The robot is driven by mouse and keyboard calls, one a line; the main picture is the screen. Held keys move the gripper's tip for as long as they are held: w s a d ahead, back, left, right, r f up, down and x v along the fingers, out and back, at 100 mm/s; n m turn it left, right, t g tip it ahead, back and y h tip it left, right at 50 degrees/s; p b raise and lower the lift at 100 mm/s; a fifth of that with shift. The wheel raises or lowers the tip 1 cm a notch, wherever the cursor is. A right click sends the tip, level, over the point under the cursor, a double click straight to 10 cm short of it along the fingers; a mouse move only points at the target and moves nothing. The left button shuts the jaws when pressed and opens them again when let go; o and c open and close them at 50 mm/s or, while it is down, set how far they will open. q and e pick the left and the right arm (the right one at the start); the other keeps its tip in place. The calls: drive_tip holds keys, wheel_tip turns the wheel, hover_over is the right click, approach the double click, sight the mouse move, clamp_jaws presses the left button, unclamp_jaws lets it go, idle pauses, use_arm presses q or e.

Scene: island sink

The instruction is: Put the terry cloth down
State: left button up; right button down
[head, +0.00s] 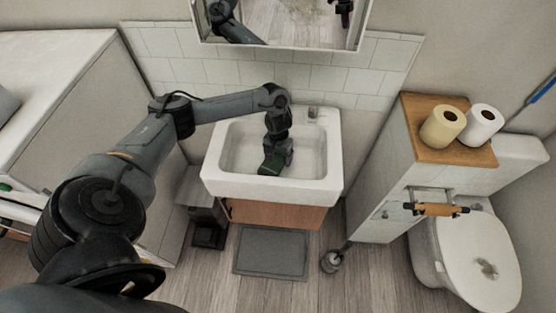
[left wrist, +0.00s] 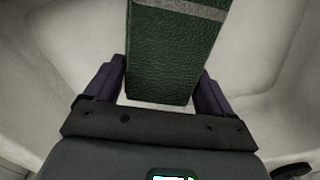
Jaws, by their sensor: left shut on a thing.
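The terry cloth (left wrist: 172,50) is a dark green, textured block with a pale grey band near its far end. In the left wrist view it sits between the two dark fingers of my left gripper (left wrist: 160,88), which is shut on it. In the head view my left gripper (head: 276,158) reaches down into the white sink (head: 216,180), and the green cloth (head: 270,165) shows at its tip inside the basin. I cannot tell whether the cloth touches the basin floor. My right gripper is not in view.
The sink's rim and walls surround the gripper. A mirror (head: 283,46) hangs above it. To the right stand a narrow cabinet with a wooden top (head: 428,110) holding two paper rolls, and a toilet (head: 470,245). A grey mat (head: 271,251) lies on the floor below.

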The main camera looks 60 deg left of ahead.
sight(278, 156)
use_arm(q)
drive_tip(key=shift+f, duration=1.15)
drive_tip(key=shift+f, duration=0.1)
drive_tip(key=o, duration=1)
drive_tip(key=shift+c, duration=0.2)
drive_tip(key=shift+r, duration=0.45)
wheel_tip(278, 156, up, 11)
drive_tip(key=p, duration=0.4)
drive_tip(key=shift+r, duration=0.2)
